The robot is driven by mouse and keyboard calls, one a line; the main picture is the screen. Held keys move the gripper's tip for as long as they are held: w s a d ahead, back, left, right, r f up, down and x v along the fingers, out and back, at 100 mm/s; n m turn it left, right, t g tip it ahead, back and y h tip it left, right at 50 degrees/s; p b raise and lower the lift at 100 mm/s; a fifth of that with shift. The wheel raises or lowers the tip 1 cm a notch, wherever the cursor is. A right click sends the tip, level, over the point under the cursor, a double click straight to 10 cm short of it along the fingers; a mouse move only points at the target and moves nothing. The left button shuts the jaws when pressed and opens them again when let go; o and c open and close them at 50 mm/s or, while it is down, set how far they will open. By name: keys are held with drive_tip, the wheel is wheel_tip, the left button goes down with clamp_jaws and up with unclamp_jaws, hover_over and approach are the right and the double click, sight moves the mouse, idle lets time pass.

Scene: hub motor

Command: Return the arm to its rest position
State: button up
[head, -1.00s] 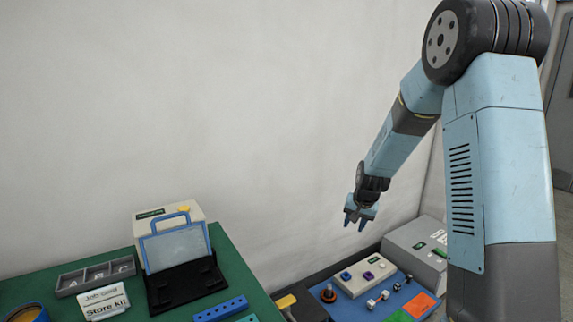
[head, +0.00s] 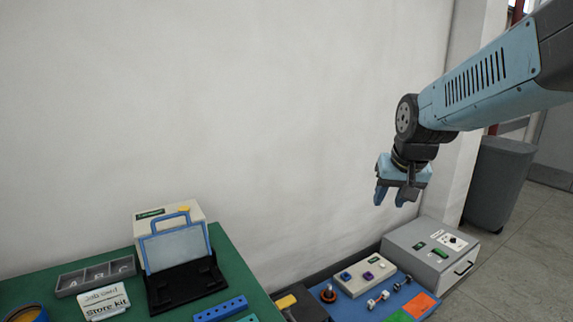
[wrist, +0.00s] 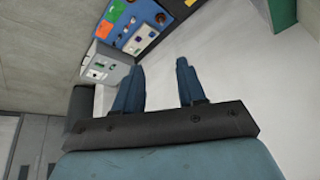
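My gripper (head: 396,197) hangs from my blue and grey arm at the right of the head view, in the air in front of the white wall. Its fingers point down, above the blue mat and the grey box. In the wrist view, the two blue fingers (wrist: 157,82) stand apart with bare wall showing between them. The gripper is open and holds nothing.
A green bench (head: 236,268) carries a cream case with a blue-framed panel (head: 176,247), a grey A-B-C tray (head: 66,287) and a blue block (head: 220,309). A grey box (head: 432,250) and a blue mat (head: 367,309) with small parts lie right. A grey bin (head: 498,180) stands behind.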

drive_tip(key=s+r+n, duration=0.1)
drive_tip(key=s+r, duration=0.1)
drive_tip(key=s, duration=1.2)
drive_tip(key=shift+s+d+r+t, duration=0.25)
drive_tip(key=shift+d+r+t, duration=0.05)
drive_tip(key=shift+d+r, duration=0.1)
